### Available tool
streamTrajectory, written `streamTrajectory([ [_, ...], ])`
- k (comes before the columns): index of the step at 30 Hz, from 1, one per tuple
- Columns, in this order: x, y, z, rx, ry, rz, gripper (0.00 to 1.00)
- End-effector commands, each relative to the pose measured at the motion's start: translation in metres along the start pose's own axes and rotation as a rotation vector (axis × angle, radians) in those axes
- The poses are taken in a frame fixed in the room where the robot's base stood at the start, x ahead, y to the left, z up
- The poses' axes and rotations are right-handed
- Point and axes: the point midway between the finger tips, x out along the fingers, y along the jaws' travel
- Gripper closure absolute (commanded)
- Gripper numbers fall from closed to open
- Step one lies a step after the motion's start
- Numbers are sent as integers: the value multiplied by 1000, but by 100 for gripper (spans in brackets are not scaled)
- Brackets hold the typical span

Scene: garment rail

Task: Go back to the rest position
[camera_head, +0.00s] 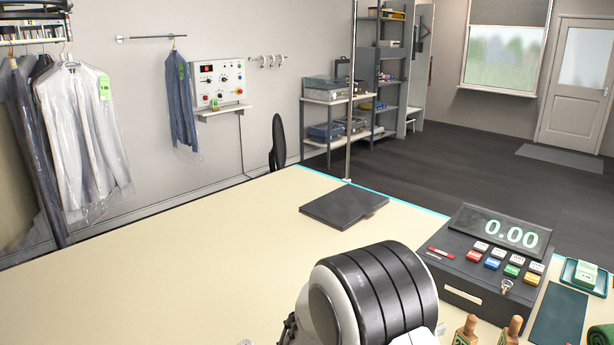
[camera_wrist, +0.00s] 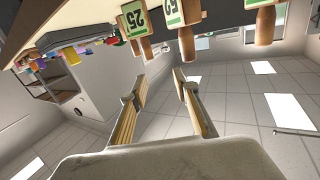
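My gripper (camera_wrist: 158,88) shows in the wrist view with its two wood-coloured fingers apart and nothing between them. Wooden pegs with green-and-white number tags (camera_wrist: 172,12) are at the top of that view, apart from the fingertips. In the head view my arm's black-and-white joint fills the bottom middle, and the fingers cannot be made out there.
The cream counter (camera_head: 190,250) is mostly bare. It holds a dark flat pad (camera_head: 343,206), a cash register (camera_head: 487,258) and wooden-handled pieces (camera_head: 513,330) at the front right. Bagged garments (camera_head: 82,135) hang at left; a blue garment (camera_head: 180,100) hangs on a wall rail.

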Motion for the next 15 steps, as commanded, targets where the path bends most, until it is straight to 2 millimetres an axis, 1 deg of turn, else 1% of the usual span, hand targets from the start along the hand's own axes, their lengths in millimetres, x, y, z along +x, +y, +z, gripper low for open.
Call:
streamTrajectory([
  [8, 8, -38, -18, 108, -136, -180, 70],
  [15, 0, -75, -38, 186, -270, -380, 70],
])
